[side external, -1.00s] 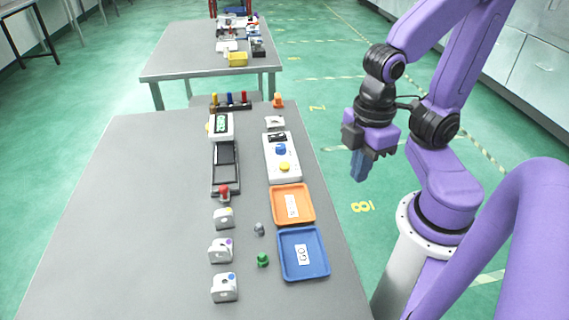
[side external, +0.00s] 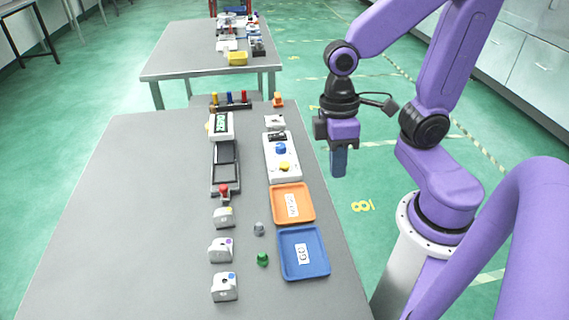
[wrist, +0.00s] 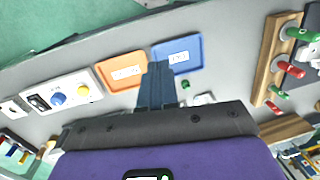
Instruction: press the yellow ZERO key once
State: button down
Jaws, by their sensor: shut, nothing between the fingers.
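The yellow key (side external: 285,166) is a round button at the near end of a white control box (side external: 291,172). A blue button (side external: 281,148) sits farther along the same box. In the wrist view the yellow key (wrist: 83,90) and the blue button (wrist: 57,99) show at the left. My gripper (side external: 339,174) is shut and empty, fingers pointing down. In the side view it appears to the right of the box, beyond the table edge and raised. In the wrist view the closed fingers (wrist: 158,75) show at the centre, away from the key.
An orange tray (side external: 308,216) and a blue tray (side external: 322,270) lie in front of the box. A gauge with a red knob (side external: 223,190) stands left of it. Several white castings (side external: 220,250) and a green peg (side external: 262,259) lie nearby. The table's left side is clear.

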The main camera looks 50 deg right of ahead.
jog(key=w+m+g+y, duration=0.1)
jog(key=w+m, duration=0.3)
jog(key=m+t+y, duration=0.6)
jog(key=m+t, duration=0.2)
jog(key=m, duration=1.2)
send_over(288, 163)
jog(key=shift+f, duration=1.7)
jog(key=shift+f+g, duration=0.1)
jog(key=shift+g, duration=0.2)
jog(key=shift+f, duration=4.3)
jog(key=shift+f, duration=0.2)
jog(key=shift+f, duration=0.25)
